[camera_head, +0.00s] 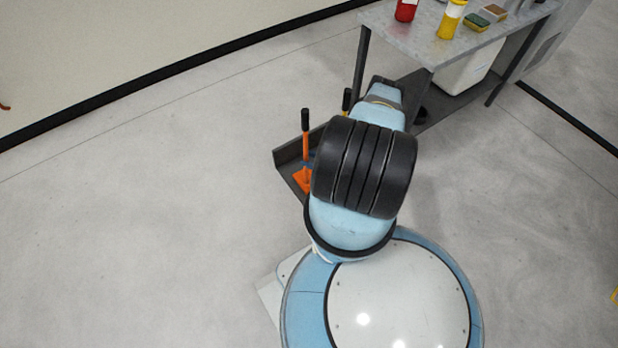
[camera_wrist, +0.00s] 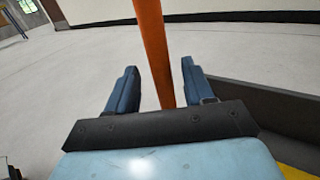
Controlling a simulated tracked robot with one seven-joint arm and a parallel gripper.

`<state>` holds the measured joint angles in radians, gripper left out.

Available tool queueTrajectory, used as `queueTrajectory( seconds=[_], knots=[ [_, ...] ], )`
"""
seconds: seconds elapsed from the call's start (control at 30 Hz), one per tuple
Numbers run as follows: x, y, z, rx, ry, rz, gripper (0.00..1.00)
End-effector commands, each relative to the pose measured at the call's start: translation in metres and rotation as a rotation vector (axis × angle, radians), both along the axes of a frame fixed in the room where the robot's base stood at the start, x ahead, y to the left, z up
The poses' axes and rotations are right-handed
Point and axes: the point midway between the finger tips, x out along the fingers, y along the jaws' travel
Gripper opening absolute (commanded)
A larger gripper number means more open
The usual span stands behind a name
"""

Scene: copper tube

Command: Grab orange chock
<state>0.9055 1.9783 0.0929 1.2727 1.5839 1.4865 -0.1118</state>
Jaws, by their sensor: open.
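The orange chock (camera_head: 304,181) stands in a low dark grey tray (camera_head: 288,152), with an upright orange rod and a black grip on top. In the wrist view its orange rod (camera_wrist: 153,45) rises between the two blue fingers of my gripper (camera_wrist: 158,85). The fingers are open, and a gap shows between the rod and the right finger. The rod's lower end is hidden behind the dark palm bar. In the head view my arm covers part of the tray and hides my gripper.
A second black handle (camera_head: 347,99) stands just right of the chock, partly behind my arm. A grey metal table (camera_head: 477,44) at the back holds a red bottle (camera_head: 405,10), a yellow bottle (camera_head: 450,19) and sponges. A white bin (camera_head: 468,71) is underneath. The floor at left is clear.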

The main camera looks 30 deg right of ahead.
Motion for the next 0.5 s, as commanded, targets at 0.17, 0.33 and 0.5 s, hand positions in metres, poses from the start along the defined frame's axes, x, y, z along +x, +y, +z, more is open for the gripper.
queueTrajectory(
  seconds=[0.17, 0.33, 0.5],
  knots=[
    [0.021, 0.013, 0.001, -0.001, -0.001, 0.003, 0.52],
    [0.031, 0.019, 0.001, 0.0, 0.0, 0.001, 0.52],
    [0.031, 0.02, 0.001, 0.0, 0.0, 0.0, 0.52]
  ],
)
